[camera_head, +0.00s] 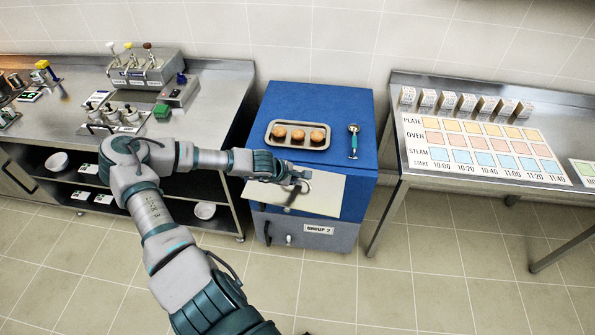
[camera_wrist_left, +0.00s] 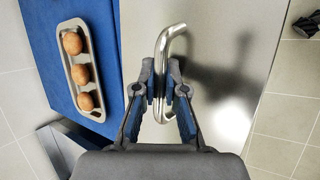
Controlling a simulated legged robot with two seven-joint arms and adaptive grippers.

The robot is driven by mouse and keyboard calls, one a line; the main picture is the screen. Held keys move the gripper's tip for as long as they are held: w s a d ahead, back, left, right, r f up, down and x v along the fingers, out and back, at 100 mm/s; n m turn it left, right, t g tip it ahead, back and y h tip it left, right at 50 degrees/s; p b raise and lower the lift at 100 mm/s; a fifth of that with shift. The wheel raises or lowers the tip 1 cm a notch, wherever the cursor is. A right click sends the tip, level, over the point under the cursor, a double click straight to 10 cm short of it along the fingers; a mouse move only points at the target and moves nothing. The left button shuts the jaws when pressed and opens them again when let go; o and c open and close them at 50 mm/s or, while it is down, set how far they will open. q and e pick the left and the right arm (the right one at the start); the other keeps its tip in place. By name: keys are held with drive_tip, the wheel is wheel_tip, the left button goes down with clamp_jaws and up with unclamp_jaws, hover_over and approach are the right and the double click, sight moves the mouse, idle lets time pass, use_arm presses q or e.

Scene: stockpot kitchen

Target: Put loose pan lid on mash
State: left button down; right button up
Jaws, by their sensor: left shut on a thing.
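The pan lid (camera_head: 325,197) is a flat, pale rectangular plate with a bent metal bar handle (camera_wrist_left: 172,45). My left gripper (camera_head: 293,181) is shut on that handle, with one finger on each side of it in the left wrist view (camera_wrist_left: 164,88). The lid overlaps the front edge of the blue cabinet top in the head view and extends past it. I cannot tell whether it touches the cabinet. I cannot make out the mash in either view. My right gripper is not in view.
The blue cabinet (camera_head: 335,100) carries a tray (camera_head: 272,135) with three brown rolls and a blue-handled tool (camera_head: 353,142). A steel counter (camera_head: 215,95) with dispensers stands left. A table with a coloured chart (camera_head: 485,150) stands right. Floor between is clear.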

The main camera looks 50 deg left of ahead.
sight(321, 209)
use_arm(q)
drive_tip(key=d+f+m+g+h, duration=0.1)
drive_tip(key=d+f+m+h, duration=0.1)
drive_tip(key=d+m, duration=0.1)
drive_tip(key=d+f+m+g+h, duration=0.1)
drive_tip(key=d+f+m+h, duration=0.1)
drive_tip(key=d, duration=0.4)
drive_tip(key=d+f+m+h, duration=0.2)
drive_tip(key=d+m, duration=0.2)
drive_tip(key=m, duration=0.1)
drive_tip(key=shift+w+d+g, duration=0.15)
drive_tip(key=shift+w+g, duration=0.2)
drive_tip(key=shift+g, duration=0.05)
drive_tip(key=d+f+m+g, duration=0.3)
drive_tip(key=d+m, duration=0.3)
drive_tip(key=d, duration=0.2)
drive_tip(key=d+f+m+g, duration=0.4)
drive_tip(key=d+m, duration=0.2)
drive_tip(key=d, duration=0.1)
drive_tip(key=shift+s+d+m+g+h, duration=0.2)
drive_tip(key=shift+d+m+g+h, duration=0.1)
drive_tip(key=shift+d+h, duration=0.1)
